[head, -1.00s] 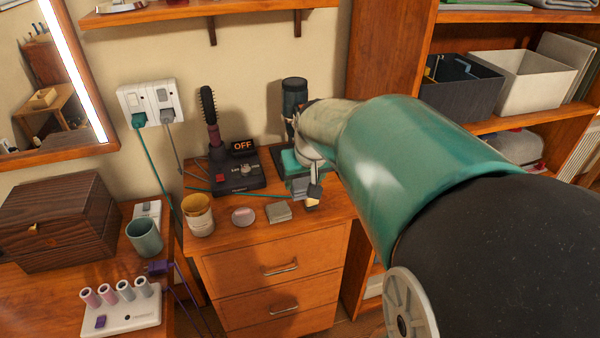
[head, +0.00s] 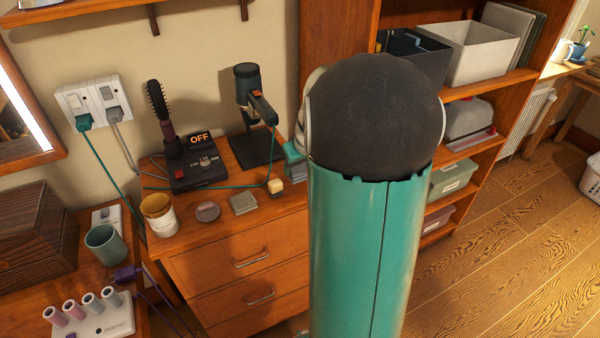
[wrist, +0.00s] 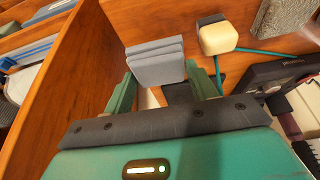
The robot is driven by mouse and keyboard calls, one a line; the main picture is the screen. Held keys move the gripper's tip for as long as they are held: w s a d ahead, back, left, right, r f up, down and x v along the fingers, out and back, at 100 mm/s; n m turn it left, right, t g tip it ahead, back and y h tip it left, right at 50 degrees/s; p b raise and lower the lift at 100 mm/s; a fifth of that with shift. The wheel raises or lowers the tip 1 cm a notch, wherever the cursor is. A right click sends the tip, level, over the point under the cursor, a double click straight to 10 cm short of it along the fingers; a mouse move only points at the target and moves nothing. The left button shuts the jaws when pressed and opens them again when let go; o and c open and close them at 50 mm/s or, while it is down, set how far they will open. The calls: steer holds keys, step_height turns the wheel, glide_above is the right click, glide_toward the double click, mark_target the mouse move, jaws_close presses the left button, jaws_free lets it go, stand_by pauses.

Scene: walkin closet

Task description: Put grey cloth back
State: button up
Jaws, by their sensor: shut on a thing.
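The grey cloth (wrist: 155,62) is a small folded stack with several layers. In the wrist view it sits between the two teal fingers of my gripper (wrist: 162,88), which is shut on it. The cloth is close to the right end of the dresser top, beside the wooden side panel of the shelf unit. I cannot tell whether it touches the dresser top. In the head view my arm hides most of the gripper; only a small teal part shows left of the arm.
A cream block (head: 275,186) on a teal cord, a grey square (head: 243,203) and a dark-stand device (head: 257,110) share the dresser top (head: 215,232). The shelf unit (head: 475,88) at right holds a dark bin (head: 413,52) and a white bin (head: 470,55).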

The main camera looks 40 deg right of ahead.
mark_target(303, 169)
steer(key=shift+d+f, duration=0.25)
steer(key=shift+f, duration=1.55)
steer(key=shift+w, duration=0.1)
steer(key=o, duration=0.9)
